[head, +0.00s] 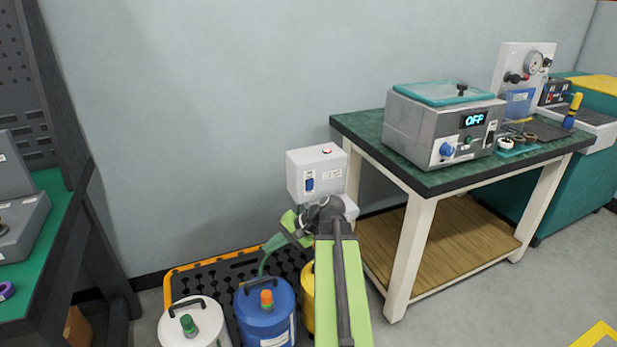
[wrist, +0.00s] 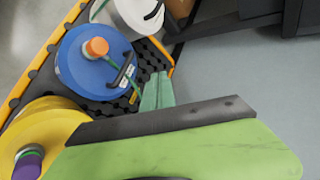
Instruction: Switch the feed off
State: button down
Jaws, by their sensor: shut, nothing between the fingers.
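A white box (head: 329,165) with a blue switch (head: 309,184) on its front and a red-orange button or lamp (head: 326,151) on top stands against the wall. The switch labels are too small to read. My gripper (head: 270,245) is in front of and below this box, to the left of its switch, apart from it. Its teal fingers also show in the wrist view (wrist: 157,92), shut and empty, above the black pallet. The lower right of the box is hidden behind my arm. The box is not in the wrist view.
White (head: 195,322), blue (head: 265,312) and yellow (head: 307,297) drums stand on a black pallet with an orange rim (head: 215,260). A workbench (head: 440,183) at right holds a grey tank (head: 425,128) whose display reads OFF. A dark-framed bench (head: 50,225) is at left.

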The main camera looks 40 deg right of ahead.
jog(key=s+d+r+m+t+h+p, duration=0.1)
jog(key=s+d+r+m+t, duration=0.2)
jog(key=d, duration=0.5)
jog(key=s+d+r+m+t+h, duration=0.1)
jog(key=s+d+r+m+t, duration=0.1)
jog(key=s+d+r, duration=0.3)
jog(key=d+r, duration=0.2)
jog(key=d, duration=0.2)
jog(key=shift+s+r+m+t+p, duration=0.15)
jog(key=shift+r+m+t+p, duration=0.05)
jog(key=shift+m+t+p, duration=0.2)
jog(key=p, duration=0.1)
send_near(310, 186)
jog(key=shift+w+a+f, duration=0.3)
jog(key=shift+w+a, duration=0.25)
jog(key=shift+w, duration=0.25)
jog(key=shift+w+a+f, duration=0.3)
jog(key=shift+w+a, duration=0.25)
jog(key=shift+w, duration=0.2)
jog(key=shift+w+a+f, duration=0.3)
jog(key=shift+w+a, duration=0.3)
jog(key=shift+w, duration=0.2)
jog(key=shift+w+d, duration=0.15)
jog(key=shift+w, duration=0.1)
jog(key=shift+w+d+r, duration=0.1)
jog(key=shift+w+d, duration=0.05)
jog(key=shift+w, duration=0.1)
jog(key=shift+s+a, duration=0.3)
jog(key=shift+s, duration=0.4)
